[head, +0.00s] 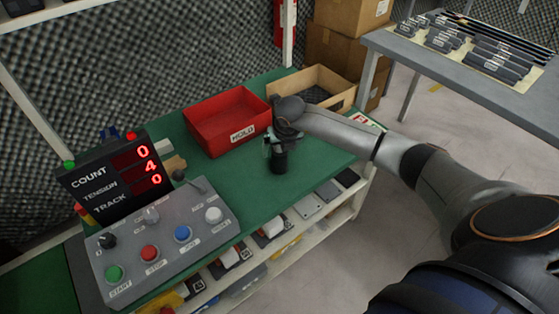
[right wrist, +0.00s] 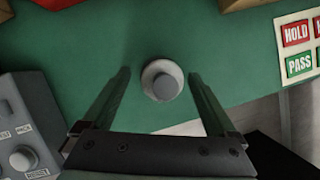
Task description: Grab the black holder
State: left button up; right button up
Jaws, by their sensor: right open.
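The black holder (head: 279,163) stands upright on the green bench top, near its front edge. In the right wrist view, a round object (right wrist: 162,81) with a grey knob inside a paler ring is seen from above, where the holder stands. My right gripper (head: 277,148) is over the holder, pointing down. In the wrist view, the fingers of my right gripper (right wrist: 162,92) are open, one on each side of the round object, with a gap on both sides. The upper part of the holder is partly hidden by the gripper in the head view. My left gripper is not in view.
A red HOLD bin (head: 215,143) is behind and left of the holder. A cardboard tray (head: 337,82) is behind it. A grey control panel (head: 165,245) and a counter display (head: 112,178) are at the left. Green bench top is clear around the holder.

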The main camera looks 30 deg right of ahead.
grip_shut()
dwell(0.6)
